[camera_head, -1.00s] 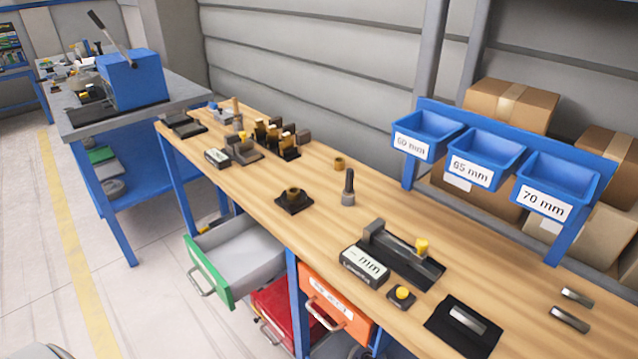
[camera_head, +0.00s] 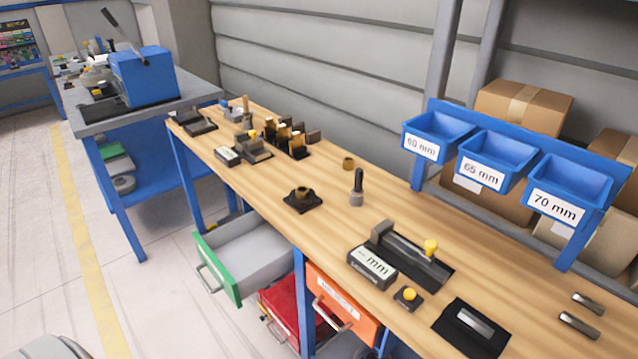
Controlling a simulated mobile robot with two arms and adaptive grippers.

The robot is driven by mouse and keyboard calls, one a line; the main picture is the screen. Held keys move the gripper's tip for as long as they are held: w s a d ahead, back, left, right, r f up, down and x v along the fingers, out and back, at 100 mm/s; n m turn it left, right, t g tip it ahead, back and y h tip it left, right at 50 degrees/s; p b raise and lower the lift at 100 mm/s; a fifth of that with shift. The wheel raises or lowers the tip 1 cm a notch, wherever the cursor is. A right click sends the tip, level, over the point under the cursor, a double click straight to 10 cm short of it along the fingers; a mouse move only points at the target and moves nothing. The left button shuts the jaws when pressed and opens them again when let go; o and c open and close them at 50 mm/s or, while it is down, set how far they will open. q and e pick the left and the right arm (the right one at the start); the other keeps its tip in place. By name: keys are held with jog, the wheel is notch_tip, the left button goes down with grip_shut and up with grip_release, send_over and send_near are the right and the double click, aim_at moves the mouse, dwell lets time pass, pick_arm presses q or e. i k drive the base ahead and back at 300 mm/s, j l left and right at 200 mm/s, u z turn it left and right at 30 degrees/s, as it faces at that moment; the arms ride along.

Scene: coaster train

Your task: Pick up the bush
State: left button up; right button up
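A small brass-brown bush (camera_head: 348,163) stands alone on the wooden workbench (camera_head: 330,230), behind a dark-handled tool with a grey base (camera_head: 357,189). A second brown ring-shaped piece (camera_head: 302,192) sits on a black square block nearer the front edge. I cannot tell which of the two the task means. Neither of my grippers shows in the head view.
A measuring device with a "mm" display (camera_head: 372,267) and a black pad with a metal piece (camera_head: 471,329) lie at the right. Blue bins (camera_head: 487,160) hang behind. An open grey drawer (camera_head: 245,258) juts out from the front. Several fixtures (camera_head: 285,135) crowd the left end.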

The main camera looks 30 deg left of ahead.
aim_at(303, 194)
jog(key=u, duration=0.95)
